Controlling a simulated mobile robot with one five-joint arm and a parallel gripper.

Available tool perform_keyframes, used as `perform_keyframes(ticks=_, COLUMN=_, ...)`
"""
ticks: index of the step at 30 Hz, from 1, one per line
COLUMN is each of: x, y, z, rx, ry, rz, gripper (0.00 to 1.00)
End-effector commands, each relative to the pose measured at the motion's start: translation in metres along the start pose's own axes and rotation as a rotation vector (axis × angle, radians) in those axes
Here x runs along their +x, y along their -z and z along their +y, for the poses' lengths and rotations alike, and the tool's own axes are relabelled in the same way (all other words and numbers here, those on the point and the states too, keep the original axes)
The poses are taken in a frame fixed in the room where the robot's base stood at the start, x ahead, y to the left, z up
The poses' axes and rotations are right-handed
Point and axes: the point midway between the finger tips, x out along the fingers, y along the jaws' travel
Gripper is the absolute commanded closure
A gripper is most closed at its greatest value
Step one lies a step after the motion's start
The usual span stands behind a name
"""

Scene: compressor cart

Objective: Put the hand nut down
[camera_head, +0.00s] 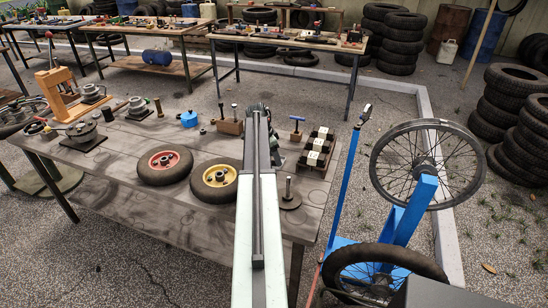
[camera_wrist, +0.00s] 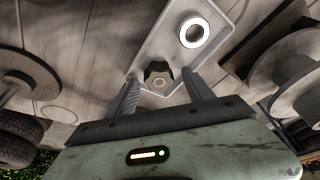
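In the wrist view the hand nut (camera_wrist: 158,72), a dark lobed knob with a pale hex centre, is in a light grey tray (camera_wrist: 152,40). My gripper (camera_wrist: 162,82) is open, with one finger on each side of the nut and a visible gap to each. The nut appears to rest on the tray floor, though its contact there is partly hidden. A white ring (camera_wrist: 194,32) lies in the same tray, up and right of the nut. In the head view my arm hides the nut and the tray.
The workbench (camera_head: 110,180) holds a red-hubbed wheel (camera_head: 164,161), a yellow-hubbed wheel (camera_head: 215,178), a blue T-handled tool (camera_head: 296,128) and a dark box with white blocks (camera_head: 318,148). A blue wheel stand (camera_head: 410,215) is at right. Bare bench shows at the front left.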

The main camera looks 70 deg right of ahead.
Motion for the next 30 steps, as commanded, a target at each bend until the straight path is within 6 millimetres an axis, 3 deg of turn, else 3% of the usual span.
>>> perform_keyframes(ticks=7, x=-0.002, y=0.001, z=0.002, rx=0.001, ry=-0.004, rz=-0.001, gripper=0.33)
perform_keyframes(ticks=11, x=-0.014, y=0.002, z=0.002, rx=0.001, ry=-0.004, rz=-0.001, gripper=0.33)
perform_keyframes(ticks=24, x=-0.107, y=0.004, z=0.001, rx=0.001, ry=-0.003, rz=-0.001, gripper=0.33)
perform_keyframes(ticks=30, x=-0.125, y=0.002, z=0.001, rx=0.0, ry=-0.003, rz=-0.001, gripper=0.33)
